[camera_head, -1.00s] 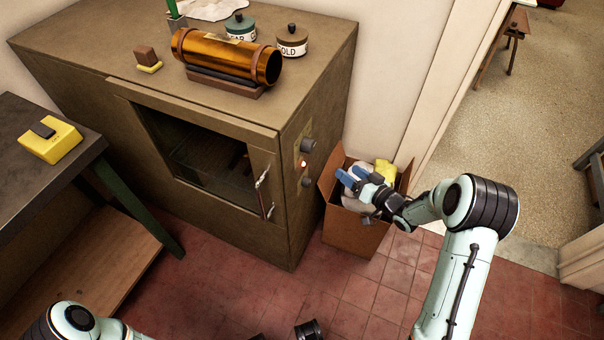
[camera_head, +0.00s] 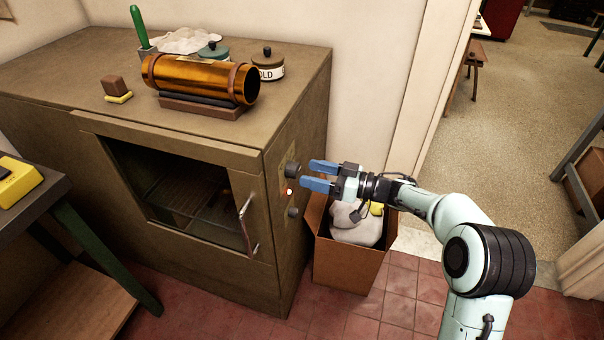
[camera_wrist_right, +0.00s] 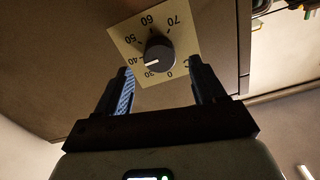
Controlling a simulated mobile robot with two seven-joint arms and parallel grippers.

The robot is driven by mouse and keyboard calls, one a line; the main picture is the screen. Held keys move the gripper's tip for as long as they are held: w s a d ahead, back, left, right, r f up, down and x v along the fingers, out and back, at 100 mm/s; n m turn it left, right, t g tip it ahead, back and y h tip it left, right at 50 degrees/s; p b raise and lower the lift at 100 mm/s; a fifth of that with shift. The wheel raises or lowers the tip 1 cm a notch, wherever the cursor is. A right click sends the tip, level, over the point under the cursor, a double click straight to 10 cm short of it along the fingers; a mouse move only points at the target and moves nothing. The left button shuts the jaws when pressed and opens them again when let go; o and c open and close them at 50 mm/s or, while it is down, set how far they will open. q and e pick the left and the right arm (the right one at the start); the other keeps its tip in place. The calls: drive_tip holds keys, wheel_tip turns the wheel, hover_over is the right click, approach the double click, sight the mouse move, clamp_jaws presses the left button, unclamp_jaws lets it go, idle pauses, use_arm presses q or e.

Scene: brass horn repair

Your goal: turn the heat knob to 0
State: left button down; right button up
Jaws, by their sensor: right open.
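The heat knob (camera_head: 293,169) is a dark round knob on the right side face of the brown oven (camera_head: 205,215). In the right wrist view the knob (camera_wrist_right: 158,52) sits on a cream dial plate (camera_wrist_right: 183,23) marked from 0 to 70, and its white mark points near 40. My right gripper (camera_head: 311,175) is open, with blue finger pads pointing at the knob from the right. In the wrist view the fingers (camera_wrist_right: 160,78) lie on either side of the knob, apart from it. My left gripper is not in view.
A red light (camera_head: 289,191) and a second knob (camera_head: 293,212) are below the heat knob. A cardboard box (camera_head: 345,262) holding white cloth stands beside the oven, under my right gripper. A copper tube (camera_head: 200,78) and jars lie on top. The oven door handle (camera_head: 247,222) sticks out.

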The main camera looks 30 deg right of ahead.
sight(298, 170)
drive_tip(key=shift+x, duration=1.65)
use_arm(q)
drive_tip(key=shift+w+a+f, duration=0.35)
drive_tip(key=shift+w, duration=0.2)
use_arm(e)
drive_tip(key=c, duration=1)
drive_tip(key=shift+c, duration=0.2)
